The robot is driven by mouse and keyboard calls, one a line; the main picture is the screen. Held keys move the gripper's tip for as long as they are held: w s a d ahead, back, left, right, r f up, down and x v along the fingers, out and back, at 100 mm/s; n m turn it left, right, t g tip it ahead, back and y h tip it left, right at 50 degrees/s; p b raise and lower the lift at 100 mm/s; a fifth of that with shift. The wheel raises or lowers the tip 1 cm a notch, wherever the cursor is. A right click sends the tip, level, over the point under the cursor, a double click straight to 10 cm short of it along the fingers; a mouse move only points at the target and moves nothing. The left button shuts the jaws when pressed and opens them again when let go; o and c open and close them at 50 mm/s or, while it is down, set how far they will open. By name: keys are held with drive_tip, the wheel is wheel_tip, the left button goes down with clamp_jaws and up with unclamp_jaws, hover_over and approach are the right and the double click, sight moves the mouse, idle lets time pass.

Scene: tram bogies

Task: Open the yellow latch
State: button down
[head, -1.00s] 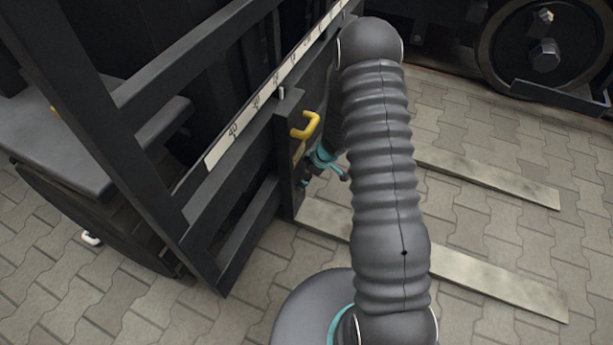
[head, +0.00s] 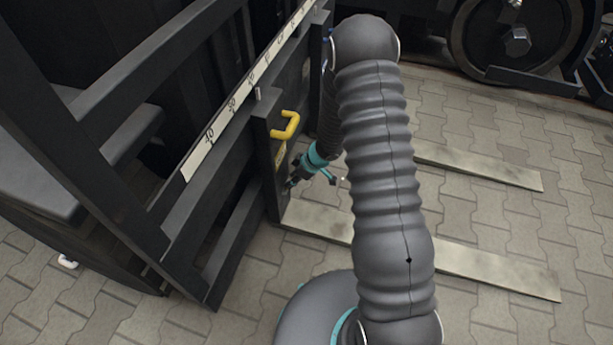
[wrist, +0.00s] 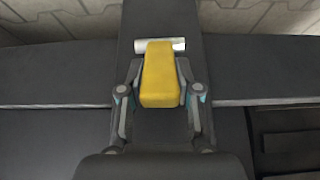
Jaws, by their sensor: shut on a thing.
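The yellow latch (wrist: 160,75) shows in the wrist view as a yellow block in front of a short silver pin on a dark post. My gripper (wrist: 160,93) has one finger on each side of the block and is shut on it. In the head view my gripper (head: 292,183) is low at the end post of the dark gate frame (head: 268,150), below a yellow handle (head: 286,125). My arm hides part of the scene to the right of the post.
A white number scale (head: 235,100) runs along the gate frame's top rail. Pale planks (head: 480,165) lie on the paving to the right. A large wheel (head: 518,40) stands at the back right. The paving between the planks is clear.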

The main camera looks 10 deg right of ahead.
idle(0.3)
drive_tip(key=c, duration=0.8)
unclamp_jaws()
drive_tip(key=shift+s, duration=0.1)
drive_tip(key=v, duration=1.2)
drive_tip(key=shift+d+f, duration=0.1)
drive_tip(key=shift+d, duration=0.05)
